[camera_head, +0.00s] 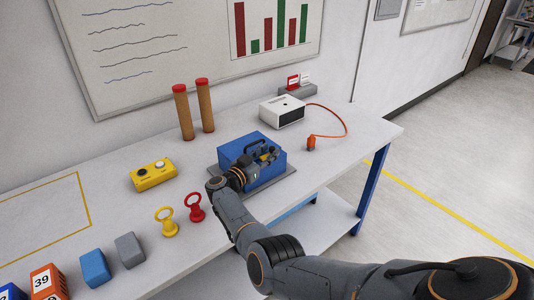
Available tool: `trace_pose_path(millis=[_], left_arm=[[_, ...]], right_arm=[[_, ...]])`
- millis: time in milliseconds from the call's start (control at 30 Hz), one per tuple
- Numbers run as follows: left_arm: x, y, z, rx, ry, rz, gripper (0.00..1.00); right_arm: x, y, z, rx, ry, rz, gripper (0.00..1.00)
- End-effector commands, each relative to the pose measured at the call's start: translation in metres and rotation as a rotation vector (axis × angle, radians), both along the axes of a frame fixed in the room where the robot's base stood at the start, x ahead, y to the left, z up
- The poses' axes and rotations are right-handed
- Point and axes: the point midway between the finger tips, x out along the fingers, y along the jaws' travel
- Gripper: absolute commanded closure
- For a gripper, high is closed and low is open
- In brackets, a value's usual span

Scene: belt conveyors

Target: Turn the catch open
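A blue box (233,151) stands on a grey plate (284,178) near the front edge of the white table. My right arm reaches in from the lower right, and its gripper (265,154) is at the top and front of the blue box. The fingers are dark, small and crowded against dark parts on the box, so I cannot tell if they are open or shut, or touching. A catch cannot be made out; the wrist and gripper cover part of the box. My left gripper is not in view.
A white box (282,111) with an orange cable ending in an orange plug (311,143) stands behind right. Two brown cylinders (183,112) stand behind.

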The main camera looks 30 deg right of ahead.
Motion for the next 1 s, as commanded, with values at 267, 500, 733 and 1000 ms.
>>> trace_pose_path(millis=[267, 500, 733, 1000], left_arm=[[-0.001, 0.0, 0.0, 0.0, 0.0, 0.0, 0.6], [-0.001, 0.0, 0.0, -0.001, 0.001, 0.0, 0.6], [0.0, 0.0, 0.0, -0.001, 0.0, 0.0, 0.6], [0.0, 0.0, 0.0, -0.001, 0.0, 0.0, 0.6]], right_arm=[[0.0, 0.0, 0.0, -0.001, 0.0, 0.0, 0.57], [-0.008, 0.025, -0.001, 0.003, -0.001, 0.002, 0.57], [-0.02, 0.059, -0.001, 0.002, 0.0, 0.002, 0.57], [-0.024, 0.071, 0.0, -0.001, 0.0, 0.0, 0.57]])
